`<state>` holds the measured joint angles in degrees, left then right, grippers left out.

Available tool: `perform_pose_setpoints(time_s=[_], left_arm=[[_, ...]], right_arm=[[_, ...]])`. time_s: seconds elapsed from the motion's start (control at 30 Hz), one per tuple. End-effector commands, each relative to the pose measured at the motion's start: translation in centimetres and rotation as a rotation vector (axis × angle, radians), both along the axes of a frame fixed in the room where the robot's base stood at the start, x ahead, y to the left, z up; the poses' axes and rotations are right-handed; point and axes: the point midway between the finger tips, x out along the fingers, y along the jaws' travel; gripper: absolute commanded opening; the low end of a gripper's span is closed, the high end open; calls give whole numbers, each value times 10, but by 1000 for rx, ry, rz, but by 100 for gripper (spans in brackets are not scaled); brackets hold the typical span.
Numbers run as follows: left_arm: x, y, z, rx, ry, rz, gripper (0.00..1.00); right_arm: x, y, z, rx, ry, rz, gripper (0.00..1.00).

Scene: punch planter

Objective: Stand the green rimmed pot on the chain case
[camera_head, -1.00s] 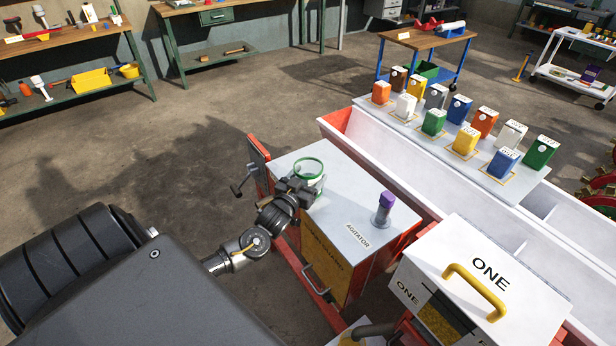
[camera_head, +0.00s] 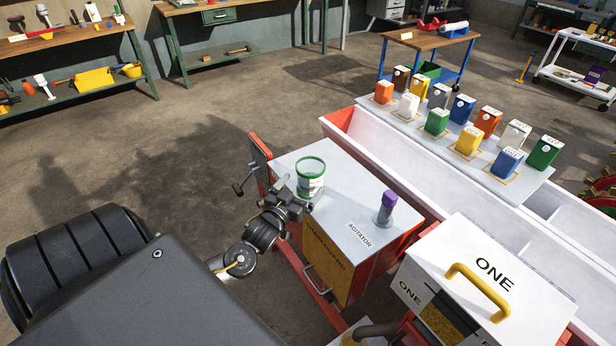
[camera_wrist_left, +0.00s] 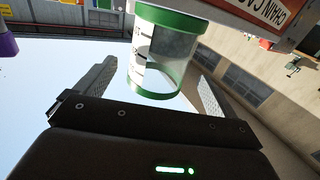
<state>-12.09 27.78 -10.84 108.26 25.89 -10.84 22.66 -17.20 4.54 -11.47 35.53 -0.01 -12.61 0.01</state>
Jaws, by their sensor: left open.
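The green rimmed pot (camera_head: 311,178), clear with a white label, stands on the pale top of a box (camera_head: 345,205) lettered AGITATOR. In the left wrist view the pot (camera_wrist_left: 168,60) is ahead of the fingers, with a finger off to each side and visible gaps. My left gripper (camera_head: 290,192) is open and empty, close to the pot's lower left side. A red-and-white CHAIN CASE label (camera_wrist_left: 265,12) shows, cut off, at the upper right of the wrist view; I cannot tell exactly which face carries it. My right gripper is out of view.
A purple-capped post (camera_head: 385,208) stands on the same top, right of the pot. A red plate with a crank (camera_head: 261,163) rises at the box's left edge. A white ONE box (camera_head: 485,270) with a yellow handle is to the right. Several coloured canisters stand on a board behind.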

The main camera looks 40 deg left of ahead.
Motion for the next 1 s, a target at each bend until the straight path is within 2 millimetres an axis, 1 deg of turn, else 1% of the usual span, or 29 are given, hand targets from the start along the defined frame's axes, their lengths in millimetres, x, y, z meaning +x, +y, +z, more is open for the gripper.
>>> perform_pose_setpoints(time_s=[0.03, 0.2, 0.3, 0.4, 0.53, 1.0], left_arm=[[-12, -2, -2, -2, 2, 0, 95], [-42, -8, -2, -1, 1, -1, 95], [-53, -10, -1, -1, 0, 0, 95], [-60, -11, 0, 0, -1, 1, 95], [-62, -11, 1, 0, -2, 1, 95], [-62, -11, 1, -1, -1, 0, 95]], right_arm=[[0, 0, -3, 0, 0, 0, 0], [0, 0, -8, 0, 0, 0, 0], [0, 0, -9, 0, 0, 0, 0], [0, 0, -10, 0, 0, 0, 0], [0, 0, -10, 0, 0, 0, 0], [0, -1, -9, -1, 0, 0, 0]])
